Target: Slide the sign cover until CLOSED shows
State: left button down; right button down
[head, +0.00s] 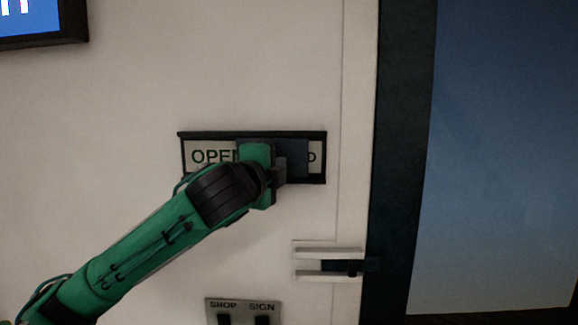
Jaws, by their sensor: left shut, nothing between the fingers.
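The sign (205,135) is a dark-framed plate on the pale wall. At its left the letters "OPEN" show, with the last letter partly behind my arm. At its right end a "D" shows. The dark blue sliding cover (293,155) sits right of the middle and hides most of the right-hand word. My left gripper (282,171) is in front of the sign at the cover's left part, shut with nothing in it. I cannot tell whether it touches the cover. My left wrist hides the sign's middle. My right gripper is not in view.
A dark door frame (402,150) and blue panel (500,160) stand at the right. A latch (345,266) sticks out below right of the sign. A switch plate (243,308) marked "SHOP" and "SIGN" is below. A screen (35,20) hangs at upper left.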

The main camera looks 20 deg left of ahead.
pick_arm(q)
jog(key=s+a, duration=0.1)
jog(key=a, duration=0.3)
jog(key=s+a, duration=0.1)
jog(key=a, duration=0.3)
jog(key=s+a, duration=0.1)
jog(key=a, duration=0.3)
jog(key=shift+s+a, duration=0.15)
jog(key=shift+s, duration=0.1)
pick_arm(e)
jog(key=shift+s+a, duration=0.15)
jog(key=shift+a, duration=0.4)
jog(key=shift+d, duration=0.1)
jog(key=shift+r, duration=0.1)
